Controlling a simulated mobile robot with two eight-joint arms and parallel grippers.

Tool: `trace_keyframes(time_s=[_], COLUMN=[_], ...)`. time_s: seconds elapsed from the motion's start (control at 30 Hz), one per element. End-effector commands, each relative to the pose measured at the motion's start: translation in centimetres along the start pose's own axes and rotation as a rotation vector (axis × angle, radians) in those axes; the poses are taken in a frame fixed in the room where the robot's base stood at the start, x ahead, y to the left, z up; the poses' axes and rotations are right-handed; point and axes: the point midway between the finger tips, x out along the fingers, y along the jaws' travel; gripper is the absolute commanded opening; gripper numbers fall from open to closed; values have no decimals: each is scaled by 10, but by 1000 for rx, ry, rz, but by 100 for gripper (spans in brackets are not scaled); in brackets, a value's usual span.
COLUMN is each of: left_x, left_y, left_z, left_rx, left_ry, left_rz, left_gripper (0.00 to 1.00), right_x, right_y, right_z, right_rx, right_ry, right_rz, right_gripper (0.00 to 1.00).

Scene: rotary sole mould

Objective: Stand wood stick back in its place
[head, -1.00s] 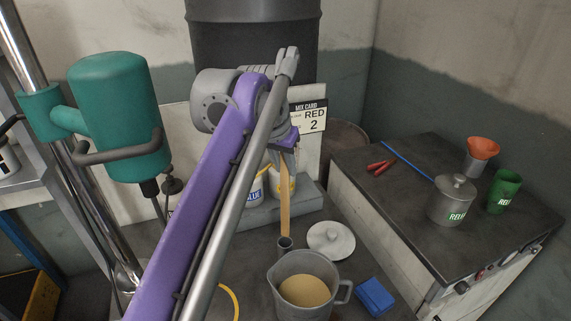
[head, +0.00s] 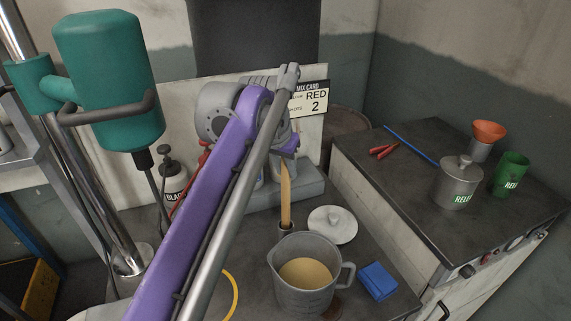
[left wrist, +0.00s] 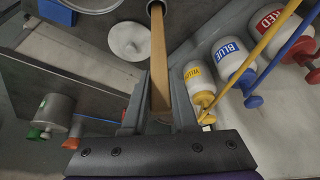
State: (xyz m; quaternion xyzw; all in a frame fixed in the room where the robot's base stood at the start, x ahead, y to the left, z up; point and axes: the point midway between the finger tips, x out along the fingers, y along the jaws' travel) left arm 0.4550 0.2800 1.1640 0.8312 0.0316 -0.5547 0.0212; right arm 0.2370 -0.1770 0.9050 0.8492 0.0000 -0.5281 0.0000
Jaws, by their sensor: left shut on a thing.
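The wood stick (head: 285,195) is a flat, light-brown strip standing about upright, its upper part in my left gripper (head: 286,150). In the left wrist view the stick (left wrist: 158,60) runs between the two grey fingers of the left gripper (left wrist: 160,88), which are shut on it. Its lower end is at the mouth of a small grey tube holder (head: 286,229), which also shows in the left wrist view (left wrist: 154,6). The end seems to be inside the mouth; how deep is hidden. My right gripper is in neither view.
A grey jug (head: 303,280) of tan liquid stands just in front of the holder, with a white lid (head: 333,224) to its right and a blue block (head: 378,281) nearby. Labelled bottles, such as the blue one (left wrist: 232,55), stand behind. A teal machine (head: 108,80) is at left.

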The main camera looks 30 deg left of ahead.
Motion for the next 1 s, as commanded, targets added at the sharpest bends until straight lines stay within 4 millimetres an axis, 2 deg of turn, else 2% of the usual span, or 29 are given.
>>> trace_keyframes(time_s=[0.6,1.0], left_x=[40,47], left_y=[0,0], left_z=[17,19], left_rx=[0,0], left_ry=[-1,0], left_rz=[0,0], left_gripper=[0,0], right_x=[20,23], right_y=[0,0], right_z=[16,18], right_rx=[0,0], right_ry=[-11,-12], right_rz=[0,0], right_gripper=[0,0])
